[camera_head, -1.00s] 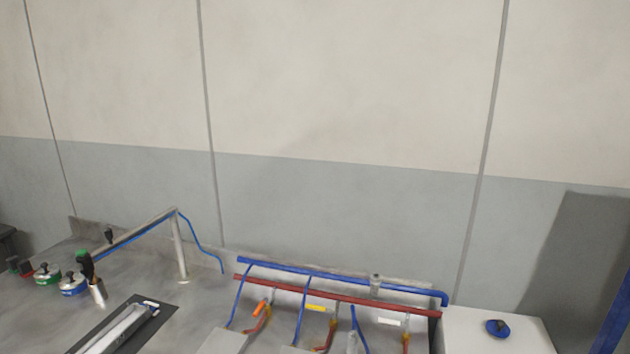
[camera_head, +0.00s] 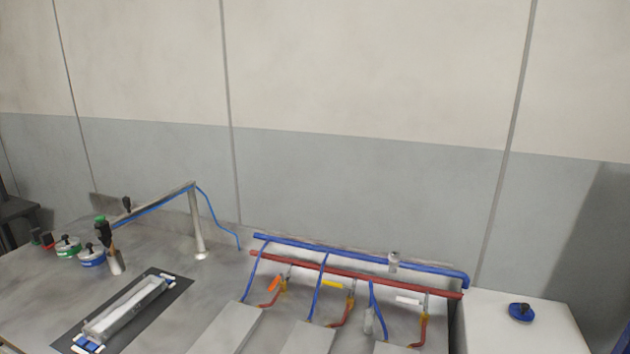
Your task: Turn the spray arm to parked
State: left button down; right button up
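The spray arm (camera_head: 158,204) is a grey bar with a blue hose along it. It reaches from the top of an upright grey post (camera_head: 197,224) toward the left, over the back of the metal worktop. A dark knob (camera_head: 127,204) stands near its left end. The blue hose (camera_head: 216,217) loops down from the post's top on the right. Neither of my grippers shows in the head view.
On the worktop (camera_head: 222,290) stand green-marked (camera_head: 68,247) and blue-marked (camera_head: 92,256) round pots, a holder with a dark-handled tool (camera_head: 114,258), and a tray (camera_head: 127,306) on a black mat. Blue (camera_head: 350,259) and red (camera_head: 365,276) pipes run right of the post. A white box (camera_head: 545,325) stands far right.

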aim_at(104, 231)
jog(key=u, duration=1.3)
jog(key=i+j+u, duration=0.2)
jog(key=j, duration=0.25)
jog(key=i+j+u, duration=0.2)
jog(key=j, duration=0.2)
